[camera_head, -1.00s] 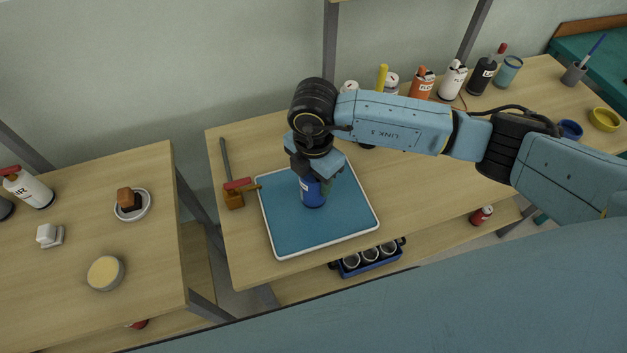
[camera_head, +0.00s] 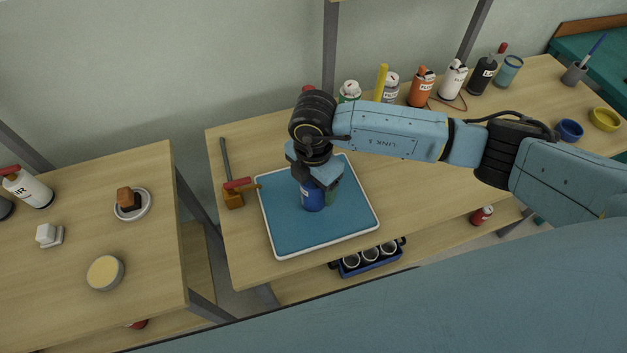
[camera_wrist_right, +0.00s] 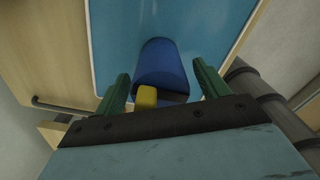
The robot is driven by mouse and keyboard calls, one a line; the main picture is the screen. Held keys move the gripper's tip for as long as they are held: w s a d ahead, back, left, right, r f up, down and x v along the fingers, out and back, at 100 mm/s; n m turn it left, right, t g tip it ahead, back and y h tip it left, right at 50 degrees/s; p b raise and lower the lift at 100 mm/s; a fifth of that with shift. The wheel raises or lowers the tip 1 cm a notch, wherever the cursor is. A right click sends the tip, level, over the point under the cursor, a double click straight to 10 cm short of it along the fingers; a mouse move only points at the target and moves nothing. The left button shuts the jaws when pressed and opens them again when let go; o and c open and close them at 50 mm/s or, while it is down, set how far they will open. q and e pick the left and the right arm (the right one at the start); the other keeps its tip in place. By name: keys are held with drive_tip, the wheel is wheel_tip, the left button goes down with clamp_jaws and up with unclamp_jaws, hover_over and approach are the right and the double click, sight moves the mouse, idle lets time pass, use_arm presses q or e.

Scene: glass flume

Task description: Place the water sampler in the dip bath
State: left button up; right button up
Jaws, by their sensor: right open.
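A dark blue cylinder (camera_head: 312,197), which looks like the water sampler, stands on a shallow blue tray (camera_head: 290,236) with a white rim, which may be the dip bath. In the right wrist view the cylinder (camera_wrist_right: 160,62) shows a yellow part and a dark part near the palm. My right gripper (camera_head: 321,184) is low over the cylinder. In the wrist view its green fingers (camera_wrist_right: 160,72) are open, one on each side of the cylinder, with gaps showing. The cylinder's top is hidden by the gripper in the head view. My left gripper is not in view.
A hammer-like tool (camera_head: 228,175) and a red-and-brown brush (camera_head: 236,190) lie left of the tray. Several bottles (camera_head: 421,87) stand along the back. A blue caddy (camera_head: 368,261) of cups is below the front edge.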

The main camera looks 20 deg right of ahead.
wheel_tip(320, 180, up, 12)
drive_tip(key=shift+r, duration=0.15)
idle(0.3)
